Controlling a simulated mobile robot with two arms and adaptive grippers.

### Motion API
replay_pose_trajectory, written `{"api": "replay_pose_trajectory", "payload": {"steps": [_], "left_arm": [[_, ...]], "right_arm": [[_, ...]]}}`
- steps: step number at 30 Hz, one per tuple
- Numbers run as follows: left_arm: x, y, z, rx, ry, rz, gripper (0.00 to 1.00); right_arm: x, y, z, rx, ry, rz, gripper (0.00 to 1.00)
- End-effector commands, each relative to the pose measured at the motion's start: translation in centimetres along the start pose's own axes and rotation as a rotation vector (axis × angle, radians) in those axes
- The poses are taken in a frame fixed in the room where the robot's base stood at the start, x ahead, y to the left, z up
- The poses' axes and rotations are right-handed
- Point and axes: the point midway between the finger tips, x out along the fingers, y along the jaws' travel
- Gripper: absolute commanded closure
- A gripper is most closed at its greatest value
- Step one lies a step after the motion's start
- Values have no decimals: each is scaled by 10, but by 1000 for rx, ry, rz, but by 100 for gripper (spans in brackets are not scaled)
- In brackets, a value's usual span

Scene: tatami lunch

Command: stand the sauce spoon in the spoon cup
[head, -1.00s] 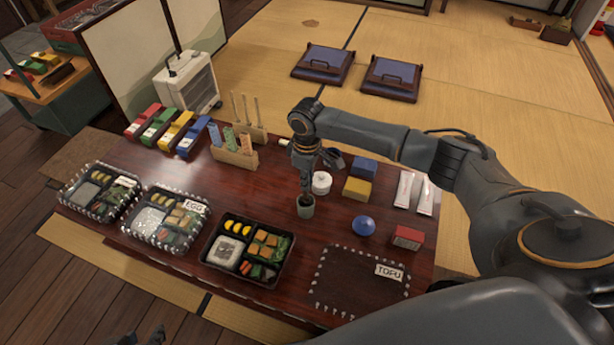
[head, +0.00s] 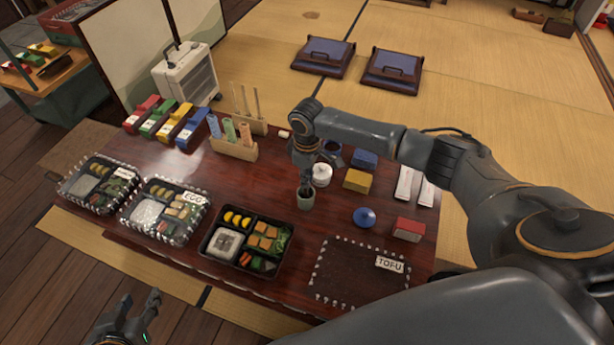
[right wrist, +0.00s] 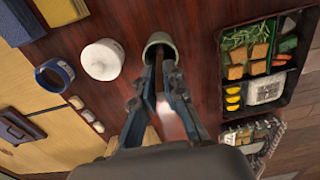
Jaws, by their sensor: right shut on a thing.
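The spoon cup (head: 305,201) is a small grey-green cup standing upright on the dark red table. It also shows at the top of the right wrist view (right wrist: 160,41). My right gripper (head: 304,181) points down just above the cup's mouth and is shut on the sauce spoon (right wrist: 158,78). Only a thin brown strip of the spoon shows between the fingers. Its lower end seems to reach into the cup, but the fingers hide much of it. My left gripper (head: 138,312) is open and empty, low at the left, off the table's front edge.
A white lidded pot (head: 322,175) and a dark blue cup (right wrist: 54,77) stand close to the cup. A black lunch box (head: 208,247) lies in front-left, a blue round thing (head: 364,217) to the right. Bare table surrounds the cup's front.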

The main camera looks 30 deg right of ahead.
Motion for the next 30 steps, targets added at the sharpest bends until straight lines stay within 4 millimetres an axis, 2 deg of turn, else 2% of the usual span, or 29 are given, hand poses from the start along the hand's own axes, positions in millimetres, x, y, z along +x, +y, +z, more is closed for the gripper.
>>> {"api": "replay_pose_trajectory", "payload": {"steps": [2, 3, 6, 17, 20, 30], "left_arm": [[0, 0, 0, 0, 0, 0, 60], [0, 0, 0, 0, 0, 0, 60], [0, 0, 0, 0, 0, 0, 60], [0, 0, 0, 0, -1, 0, 60], [0, 0, 0, 0, -1, 0, 60], [0, 0, 0, 0, -1, 0, 60]], "right_arm": [[0, 0, 0, 0, 0, 0, 100], [0, 0, 0, 0, 0, 0, 81], [0, 0, 0, 0, 0, 0, 63], [-5, 0, 0, 1, 1, 1, 63], [-17, 1, 0, 1, 2, 2, 63], [-87, 0, -1, -1, 3, 1, 63]]}}
